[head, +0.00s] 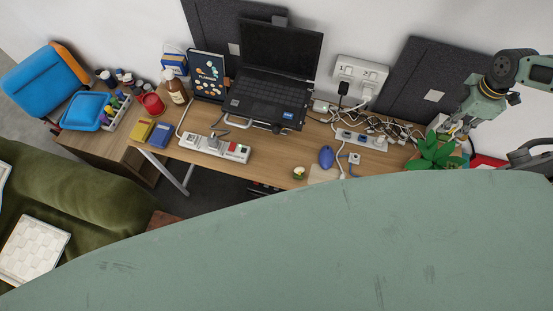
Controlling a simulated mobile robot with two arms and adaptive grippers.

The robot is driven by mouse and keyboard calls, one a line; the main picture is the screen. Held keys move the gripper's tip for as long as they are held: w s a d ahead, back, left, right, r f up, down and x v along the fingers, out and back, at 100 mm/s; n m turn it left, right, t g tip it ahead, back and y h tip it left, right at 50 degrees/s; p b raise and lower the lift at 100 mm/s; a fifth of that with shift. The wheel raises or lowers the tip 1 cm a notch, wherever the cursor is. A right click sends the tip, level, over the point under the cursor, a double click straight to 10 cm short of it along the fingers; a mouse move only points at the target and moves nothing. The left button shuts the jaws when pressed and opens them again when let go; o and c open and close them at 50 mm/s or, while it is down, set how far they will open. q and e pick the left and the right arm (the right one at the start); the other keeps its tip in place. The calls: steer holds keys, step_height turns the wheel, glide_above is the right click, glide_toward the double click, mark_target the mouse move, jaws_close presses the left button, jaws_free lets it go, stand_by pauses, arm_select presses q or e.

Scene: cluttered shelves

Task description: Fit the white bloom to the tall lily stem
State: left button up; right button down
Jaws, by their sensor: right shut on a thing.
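A leafy green plant (436,152), which seems to be the lily, stands at the right end of the wooden desk. Its tall stem cannot be picked out among the leaves at this size. My right gripper (455,128) comes in from the upper right and points down just above the plant's leaves. It is shut on a small pale thing that looks like the white bloom, mostly hidden by the fingers. I cannot tell whether the bloom touches the stem. My left gripper is not in view.
Loose cables and a power strip (361,139) lie left of the plant. A blue mouse (326,157), a laptop (272,75) and another power strip (215,148) are farther left. A dark panel (415,78) leans behind. My own grey-green body hides the lower part.

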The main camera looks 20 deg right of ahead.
stand_by(0.7)
steer(key=c, duration=1.6)
jaws_free()
steer(key=shift+f, duration=0.1)
steer(key=shift+c, duration=0.2)
step_height(320, 180, up, 12)
